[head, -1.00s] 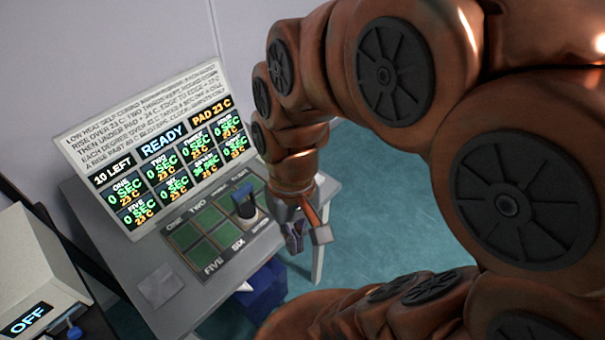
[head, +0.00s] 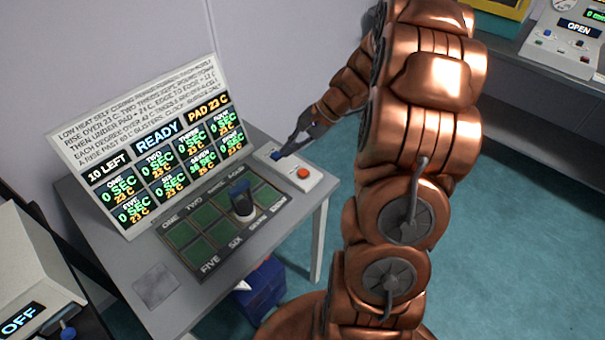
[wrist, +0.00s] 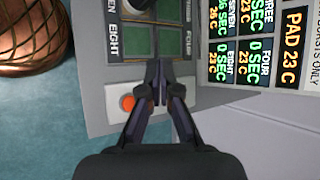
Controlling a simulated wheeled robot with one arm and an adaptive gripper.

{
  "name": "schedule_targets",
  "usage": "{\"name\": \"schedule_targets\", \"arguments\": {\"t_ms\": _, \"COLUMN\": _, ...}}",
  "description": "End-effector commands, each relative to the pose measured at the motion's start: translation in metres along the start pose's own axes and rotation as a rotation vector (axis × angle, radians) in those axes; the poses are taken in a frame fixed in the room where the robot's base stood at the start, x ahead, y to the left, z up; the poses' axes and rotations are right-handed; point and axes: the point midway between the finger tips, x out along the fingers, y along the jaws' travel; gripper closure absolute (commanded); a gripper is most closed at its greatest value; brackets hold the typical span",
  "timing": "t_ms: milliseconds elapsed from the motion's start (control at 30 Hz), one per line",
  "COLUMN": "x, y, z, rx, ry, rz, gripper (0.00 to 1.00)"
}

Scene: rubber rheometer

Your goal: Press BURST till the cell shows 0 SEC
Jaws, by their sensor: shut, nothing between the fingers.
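My gripper (head: 286,150) is shut and empty, its tips at a blue button (head: 276,156) on a small white box (head: 322,180) at the table's back right corner. I cannot tell whether they touch it. In the wrist view my gripper (wrist: 164,78) covers that button. A red-orange button (head: 303,173) sits beside it; it also shows in the wrist view (wrist: 127,102). No button label is readable. The display board (head: 150,150) reads 10 LEFT, READY, PAD 23 C. Cell SEVEN (head: 203,168) shows a nonzero time, seemingly 36 SEC, and about 25 C; the other readable cells show 0 SEC.
A blue-handled pad tool (head: 242,203) stands on the green-celled tray (head: 192,262), near the box. A grey square (head: 156,287) lies on the table (head: 190,310). A blue bin (head: 260,290) is below. An OFF unit (head: 30,270) stands at left.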

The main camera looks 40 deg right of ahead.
Motion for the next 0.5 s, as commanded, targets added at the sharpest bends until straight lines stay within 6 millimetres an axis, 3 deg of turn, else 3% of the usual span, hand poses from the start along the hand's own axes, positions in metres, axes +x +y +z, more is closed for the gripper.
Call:
{"name": "schedule_targets", "arguments": {"t_ms": 100, "x": -0.006, "y": 0.004, "z": -0.038, "rx": 0.085, "ry": 0.017, "rz": -0.07, "gripper": 1.0}}
{"name": "schedule_targets", "arguments": {"t_ms": 200, "x": -0.01, "y": 0.007, "z": -0.057, "rx": 0.129, "ry": 0.027, "rz": -0.109, "gripper": 1.0}}
{"name": "schedule_targets", "arguments": {"t_ms": 500, "x": -0.013, "y": 0.009, "z": -0.07, "rx": 0.16, "ry": 0.034, "rz": -0.137, "gripper": 1.0}}
